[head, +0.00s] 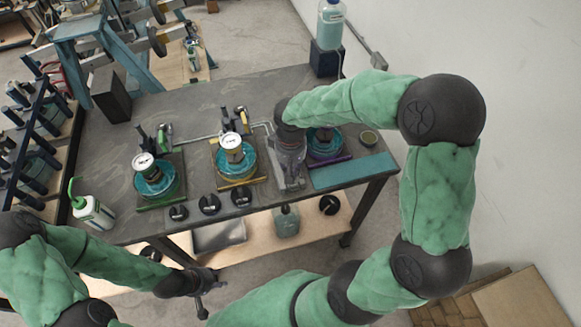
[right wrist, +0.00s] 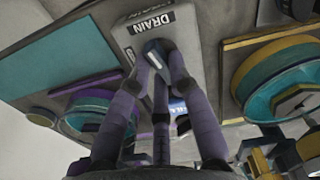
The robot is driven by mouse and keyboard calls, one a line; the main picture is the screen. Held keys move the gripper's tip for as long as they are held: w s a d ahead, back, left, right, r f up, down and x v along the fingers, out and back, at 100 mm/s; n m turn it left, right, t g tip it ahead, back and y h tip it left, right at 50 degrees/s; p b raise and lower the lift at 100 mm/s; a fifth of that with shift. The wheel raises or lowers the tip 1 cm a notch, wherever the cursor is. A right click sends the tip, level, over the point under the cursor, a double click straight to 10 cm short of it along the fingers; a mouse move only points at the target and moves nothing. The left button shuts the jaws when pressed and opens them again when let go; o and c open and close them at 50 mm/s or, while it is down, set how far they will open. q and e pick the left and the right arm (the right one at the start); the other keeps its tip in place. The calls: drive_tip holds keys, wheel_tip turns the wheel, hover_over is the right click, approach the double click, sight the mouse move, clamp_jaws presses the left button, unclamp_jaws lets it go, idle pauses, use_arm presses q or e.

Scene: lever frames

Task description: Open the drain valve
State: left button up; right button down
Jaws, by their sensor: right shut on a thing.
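The drain valve shows in the right wrist view as a grey block with a "DRAIN" label (right wrist: 152,24) and a blue-grey lever (right wrist: 154,52) just below the label. My right gripper (right wrist: 158,62) has its purple-grey fingers closed around this lever, and they cover much of it. In the head view my right gripper (head: 288,178) reaches down to the right part of the bench, between two round blue-teal units, and hides the valve. My left gripper (head: 208,288) is in front of the bench's near edge, empty, with its fingers apart.
The dark bench (head: 195,105) carries round teal units with gauges, such as the left one (head: 170,187) and the middle one (head: 248,167). Several black knobs (head: 210,204) line the front. A green-tipped bottle (head: 92,211) stands at left. A wall (head: 500,60) is at right.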

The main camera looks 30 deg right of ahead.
drive_tip(key=c, duration=1.1)
unclamp_jaws()
drive_tip(key=shift+c, duration=0.2)
wheel_tip(320, 180, up, 12)
